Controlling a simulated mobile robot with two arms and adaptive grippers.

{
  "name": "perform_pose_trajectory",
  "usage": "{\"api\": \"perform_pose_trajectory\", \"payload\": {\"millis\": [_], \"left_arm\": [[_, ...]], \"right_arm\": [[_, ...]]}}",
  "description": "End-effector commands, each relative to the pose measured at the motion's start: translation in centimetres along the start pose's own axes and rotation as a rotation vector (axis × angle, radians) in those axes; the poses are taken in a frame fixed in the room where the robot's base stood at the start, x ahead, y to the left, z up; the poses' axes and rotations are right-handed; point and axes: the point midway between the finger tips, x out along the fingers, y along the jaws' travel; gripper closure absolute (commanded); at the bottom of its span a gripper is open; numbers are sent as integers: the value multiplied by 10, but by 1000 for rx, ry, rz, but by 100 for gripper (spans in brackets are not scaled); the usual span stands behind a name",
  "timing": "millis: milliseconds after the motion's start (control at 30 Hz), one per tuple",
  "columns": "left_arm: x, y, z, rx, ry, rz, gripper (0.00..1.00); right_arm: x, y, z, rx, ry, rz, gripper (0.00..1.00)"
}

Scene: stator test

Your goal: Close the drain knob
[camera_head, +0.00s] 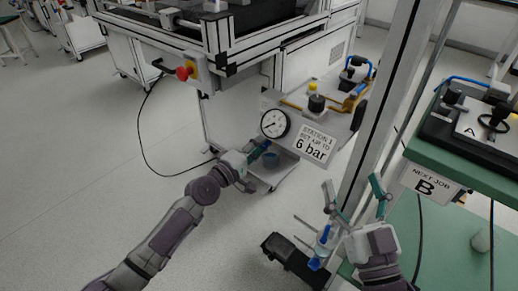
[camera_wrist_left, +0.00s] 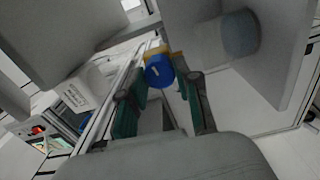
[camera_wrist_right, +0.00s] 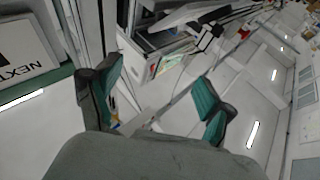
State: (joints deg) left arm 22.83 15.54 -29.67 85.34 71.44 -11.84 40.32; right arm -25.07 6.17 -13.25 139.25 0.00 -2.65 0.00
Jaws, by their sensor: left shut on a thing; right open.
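The drain knob (camera_wrist_left: 158,72) is a round blue cap with a pale line across its face, in front of a yellowish part under the station unit. My left gripper (camera_wrist_left: 161,88) has its green-padded fingers at either side of the knob and is shut on it. In the head view my left gripper (camera_head: 257,156) reaches under the panel with the pressure gauge (camera_head: 274,124) and the "6 bar" sign (camera_head: 315,144). My right gripper (camera_head: 353,190) is open and empty, fingers upward.
A grey-blue cylinder (camera_wrist_left: 232,36) hangs close to my left gripper. A red and yellow emergency button (camera_head: 186,71) is on the bench frame.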

Motion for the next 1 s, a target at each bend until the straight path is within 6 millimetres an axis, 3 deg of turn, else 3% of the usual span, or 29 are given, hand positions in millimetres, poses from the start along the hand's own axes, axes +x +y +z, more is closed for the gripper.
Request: {"api": "perform_pose_trajectory", "payload": {"millis": [300, 867, 900, 1000], "left_arm": [[0, -3, 2, 130, -5, -5, 100], [0, -3, 2, 159, -6, -6, 100], [0, -3, 2, 159, -6, -6, 63], [0, -2, 2, 158, -5, -5, 46]], "right_arm": [[-1, -3, -22, 6, 136, -7, 18], [-2, -4, -27, 7, 165, -8, 18], [-2, -4, -27, 7, 165, -8, 18], [-2, -4, -27, 7, 165, -8, 18]]}}
